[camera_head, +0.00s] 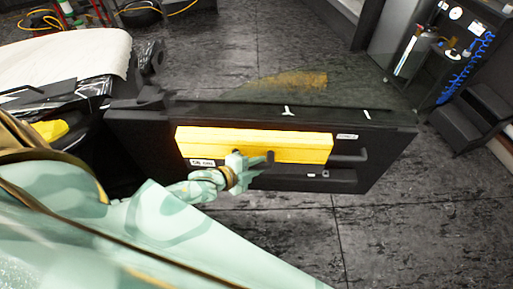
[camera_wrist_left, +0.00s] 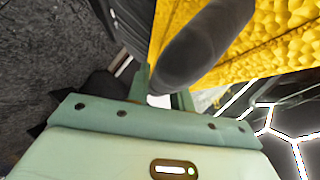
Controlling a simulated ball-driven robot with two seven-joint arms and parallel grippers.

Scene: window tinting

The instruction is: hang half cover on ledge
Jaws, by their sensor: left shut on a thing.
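A long yellow piece, which looks like the half cover (camera_head: 290,147), lies flat against the inner face of a black car door (camera_head: 385,150), just under its upper ledge (camera_head: 250,113). In the left wrist view its rough yellow surface (camera_wrist_left: 285,35) fills the upper right. My left gripper (camera_head: 247,163) is at the yellow piece's lower edge. It is shut on a dark grey rounded bar (camera_wrist_left: 200,45) in front of the yellow surface. I cannot tell whether this bar belongs to the cover or the door. My right gripper is not in view.
The door stands open with its glass (camera_head: 310,88) above the ledge. A door handle (camera_head: 350,157) juts out right of the yellow piece. Black steps (camera_head: 475,115) and a tool cart (camera_head: 450,55) stand at the right.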

